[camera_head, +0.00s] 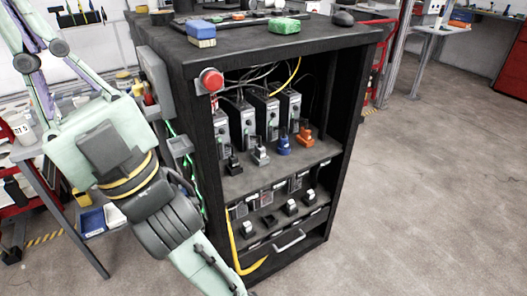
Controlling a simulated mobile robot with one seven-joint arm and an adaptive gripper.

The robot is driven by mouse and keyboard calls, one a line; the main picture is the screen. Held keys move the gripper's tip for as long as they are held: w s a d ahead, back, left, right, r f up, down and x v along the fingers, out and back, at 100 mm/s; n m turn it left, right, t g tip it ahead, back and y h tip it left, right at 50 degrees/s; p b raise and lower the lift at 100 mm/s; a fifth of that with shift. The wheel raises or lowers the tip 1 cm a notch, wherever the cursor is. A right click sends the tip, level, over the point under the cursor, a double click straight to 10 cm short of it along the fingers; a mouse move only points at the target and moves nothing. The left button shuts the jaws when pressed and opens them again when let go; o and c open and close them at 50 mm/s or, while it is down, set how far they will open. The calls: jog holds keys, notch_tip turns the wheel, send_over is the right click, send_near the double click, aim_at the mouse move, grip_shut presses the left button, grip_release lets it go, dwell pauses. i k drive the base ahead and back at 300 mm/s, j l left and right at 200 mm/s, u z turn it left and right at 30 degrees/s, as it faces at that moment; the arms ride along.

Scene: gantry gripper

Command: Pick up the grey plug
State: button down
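The grey plug (261,155) stands on the middle shelf (270,178) of a black cabinet. It is in a row between a black plug (233,165) on its left and a blue plug (284,145) on its right. An orange plug (304,137) is at the right end of the row. My arm passes down the left side of the picture, in front of the cabinet's left side, and runs out at the bottom edge. My gripper is not in the picture.
Grey boxes (243,122) with cables stand behind the plugs. A red button (212,80) sits on the cabinet's left front post. Lower down are a shelf with small sockets, a yellow cable (247,264) and a handle (289,240). The floor (430,190) at right is clear.

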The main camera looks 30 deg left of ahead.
aim_at(259, 150)
jog(key=l+u, duration=0.25)
jog(key=u, duration=0.2)
jog(key=k+l+u, duration=0.1)
jog(key=u, duration=0.35)
jog(key=k+l+u, duration=0.1)
jog(key=l+u, duration=0.2)
jog(key=u, duration=0.15)
